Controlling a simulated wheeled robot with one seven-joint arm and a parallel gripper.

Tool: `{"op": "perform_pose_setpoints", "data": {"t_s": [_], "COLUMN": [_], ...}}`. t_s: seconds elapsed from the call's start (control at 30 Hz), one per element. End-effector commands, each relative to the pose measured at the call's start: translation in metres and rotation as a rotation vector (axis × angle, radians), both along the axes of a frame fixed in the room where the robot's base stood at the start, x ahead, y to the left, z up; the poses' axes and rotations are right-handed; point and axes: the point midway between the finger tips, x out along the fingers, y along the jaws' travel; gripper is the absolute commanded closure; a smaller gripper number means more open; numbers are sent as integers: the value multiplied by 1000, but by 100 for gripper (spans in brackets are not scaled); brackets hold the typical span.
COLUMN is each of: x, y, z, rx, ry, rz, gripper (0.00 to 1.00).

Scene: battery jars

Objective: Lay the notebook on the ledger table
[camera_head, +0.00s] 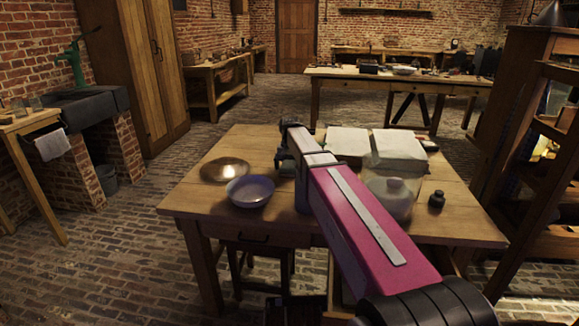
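A wooden table (470,217) stands close in front of me. On its far side lie two pale, page-like blocks side by side, the left one (348,141) and the right one (398,150); they look like an open ledger. I cannot tell for sure which thing is the notebook; a small dark flat item (430,146) lies just right of the pages. My magenta arm reaches over the table. My gripper (284,160) is above the table's middle, left of the pages. Its fingers are small and partly hidden, and I see nothing clearly held.
A brass dish (225,171) and a blue-purple bowl (250,191) stand left of my gripper. A glass jar (390,198) and a dark ink bottle (437,200) stand to the right. A cluttered long table (330,72) is behind. The table's left corner is bare.

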Motion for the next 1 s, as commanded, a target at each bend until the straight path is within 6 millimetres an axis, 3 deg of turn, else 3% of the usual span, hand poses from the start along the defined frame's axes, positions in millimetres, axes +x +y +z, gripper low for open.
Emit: {"op": "perform_pose_setpoints", "data": {"t_s": [0.23, 0.37, 0.8, 1.0], "x": [0, 0, 1, 0], "y": [0, 0, 0, 0], "z": [3, 14, 92, 115], "rx": [0, 0, 0, 0], "ry": [0, 0, -1, 0], "rz": [0, 0, 0, 0], "gripper": [0, 0, 0, 0]}}
